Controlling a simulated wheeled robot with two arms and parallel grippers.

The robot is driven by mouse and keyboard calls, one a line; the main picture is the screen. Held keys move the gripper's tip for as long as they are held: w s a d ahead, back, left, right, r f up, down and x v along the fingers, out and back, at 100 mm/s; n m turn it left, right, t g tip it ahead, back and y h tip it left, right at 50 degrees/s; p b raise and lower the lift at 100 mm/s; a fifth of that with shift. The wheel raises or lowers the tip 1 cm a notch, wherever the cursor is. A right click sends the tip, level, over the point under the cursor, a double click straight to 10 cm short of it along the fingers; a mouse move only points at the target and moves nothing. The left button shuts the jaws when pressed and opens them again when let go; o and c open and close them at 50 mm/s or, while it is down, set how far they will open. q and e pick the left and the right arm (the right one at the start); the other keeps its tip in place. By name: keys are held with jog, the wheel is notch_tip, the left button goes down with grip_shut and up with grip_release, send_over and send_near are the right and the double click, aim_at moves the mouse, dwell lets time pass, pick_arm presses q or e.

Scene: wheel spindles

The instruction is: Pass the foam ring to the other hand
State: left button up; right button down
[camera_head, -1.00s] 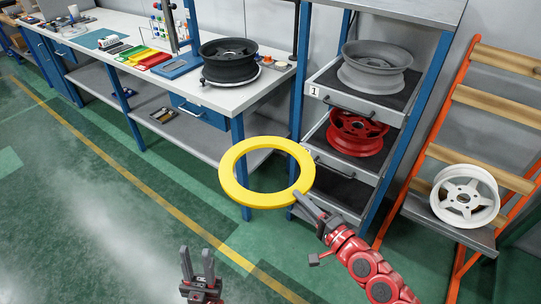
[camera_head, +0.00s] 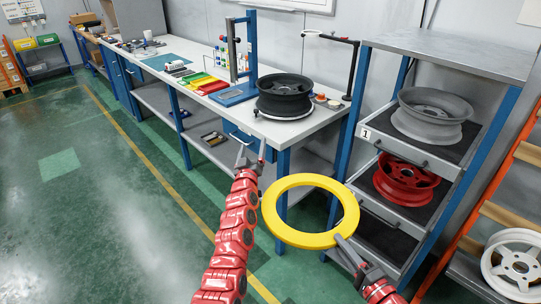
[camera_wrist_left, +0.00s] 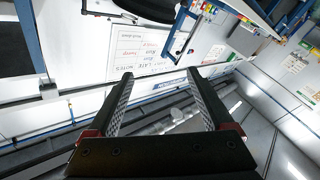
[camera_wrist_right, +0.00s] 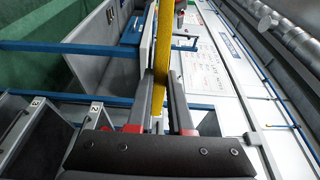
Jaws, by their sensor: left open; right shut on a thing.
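The yellow foam ring (camera_head: 285,232) is in the head view, held in the air in front of the bench's right end. My right gripper (camera_head: 343,243) is shut on the ring's lower right rim. In the right wrist view the ring (camera_wrist_right: 163,45) shows edge-on between the fingers of that gripper (camera_wrist_right: 162,115). My left gripper (camera_head: 250,158) is raised to the left of the ring, apart from it, with its fingers pointing up. In the left wrist view this gripper (camera_wrist_left: 160,100) is open, with nothing between its fingers.
A workbench (camera_head: 215,105) holds a black wheel rim (camera_head: 284,93) and trays. A blue-framed rack at right holds a grey rim (camera_head: 430,110) and a red rim (camera_head: 405,178). A white rim (camera_head: 515,262) sits far right. Open green floor lies at left.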

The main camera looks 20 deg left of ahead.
pick_arm(q)
jog(key=w+d+r+m+g+h, duration=0.35)
jog(key=w+d+r+h, duration=0.2)
jog(key=d, duration=0.25)
notch_tip(320, 180, up, 4)
jog(key=m+g+y, duration=0.2)
jog(key=m+g, duration=0.4)
jog(key=g, duration=0.8)
send_over(274, 191)
jog(key=s, duration=0.2)
jog(key=f, duration=0.3)
jog(key=w+f, duration=0.1)
jog(key=f, duration=0.7)
jog(key=shift+w+a+f, duration=0.1)
jog(key=shift+w+f, duration=0.15)
jog(key=shift+w, duration=0.15)
grip_shut()
pick_arm(e)
jog(key=c, duration=0.7)
grip_release()
jog(key=shift+c, duration=0.2)
